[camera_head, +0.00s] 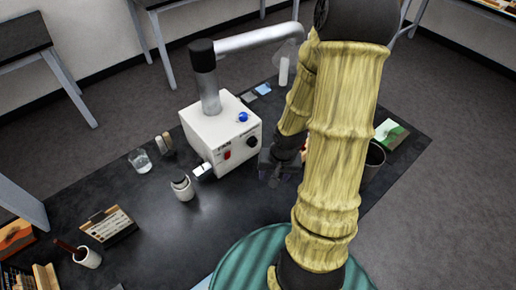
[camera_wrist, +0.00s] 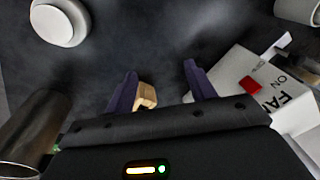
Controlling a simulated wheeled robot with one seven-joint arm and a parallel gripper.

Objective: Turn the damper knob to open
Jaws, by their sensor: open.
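A white fan box (camera_head: 215,135) stands on the dark table, with a metal duct (camera_head: 208,85) rising from its top. Its front carries a red switch (camera_head: 227,155) and a round black knob (camera_head: 251,140), likely the damper knob; I cannot read its label or setting. A blue round part (camera_head: 243,116) is on the box's top. My gripper (camera_head: 274,180) is beside the front of the box, low and to the right, apart from the knob.
A small wooden piece (camera_wrist: 146,96) is beside the left finger. A dark metal cup (camera_head: 374,160) is right of my arm. A glass (camera_head: 140,161) and a white jar (camera_head: 182,187) stand left of the box. The table's front middle is clear.

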